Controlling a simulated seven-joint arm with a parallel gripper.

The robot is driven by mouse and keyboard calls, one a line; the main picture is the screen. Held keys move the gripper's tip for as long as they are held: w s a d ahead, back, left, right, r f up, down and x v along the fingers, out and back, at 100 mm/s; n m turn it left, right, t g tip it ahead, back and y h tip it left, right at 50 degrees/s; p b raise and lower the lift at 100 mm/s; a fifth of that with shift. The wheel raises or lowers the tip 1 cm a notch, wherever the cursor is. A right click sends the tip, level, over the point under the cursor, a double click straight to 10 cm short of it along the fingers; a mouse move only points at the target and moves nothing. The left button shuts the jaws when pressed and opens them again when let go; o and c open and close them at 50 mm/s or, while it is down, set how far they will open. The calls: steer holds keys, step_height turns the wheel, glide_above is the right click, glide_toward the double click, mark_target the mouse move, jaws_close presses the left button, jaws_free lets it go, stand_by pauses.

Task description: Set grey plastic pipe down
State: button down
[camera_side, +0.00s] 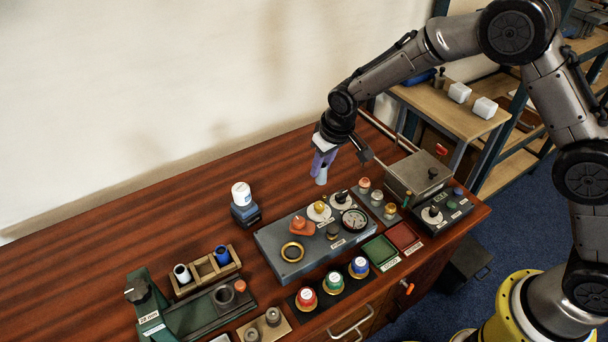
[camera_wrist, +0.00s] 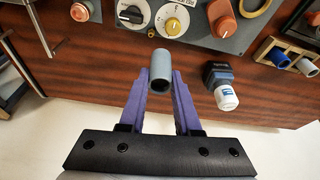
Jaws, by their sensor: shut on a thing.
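The grey plastic pipe (camera_side: 321,176) is a short, hollow light grey tube. My gripper (camera_side: 323,161), with purple fingers, is shut on it behind the grey control panel. In the wrist view the pipe (camera_wrist: 160,67) sits between the fingertips, its open end facing the camera. In the side view the pipe is near upright, its lower end close to the wooden bench (camera_side: 150,212). I cannot tell whether it touches the bench. The fingers partly hide its upper end.
The control panel (camera_side: 275,240) with knobs and a gauge is just in front of the pipe. A white-capped bottle on a blue base (camera_side: 243,203) stands to the left. A metal box (camera_side: 417,175) is to the right. Bare bench lies behind and left.

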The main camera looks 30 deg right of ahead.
steer(key=w+d+m, duration=0.1)
steer(key=d, duration=0.5)
steer(key=w+f, duration=0.3)
steer(key=w, duration=0.1)
steer(key=w+a+f, duration=0.1)
steer(key=w+f, duration=0.2)
steer(key=w, duration=0.2)
steer(key=w+f, duration=0.3)
steer(key=w, duration=0.1)
steer(key=shift+w+a+f, duration=0.15)
steer(key=shift+w+a, duration=0.05)
steer(key=shift+w, duration=0.2)
steer(key=shift+w+f, duration=0.15)
steer(key=shift+f, duration=1.6)
steer(key=shift+f, duration=0.2)
steer(key=c, duration=0.6)
jaws_free()
steer(key=shift+r, duration=0.1)
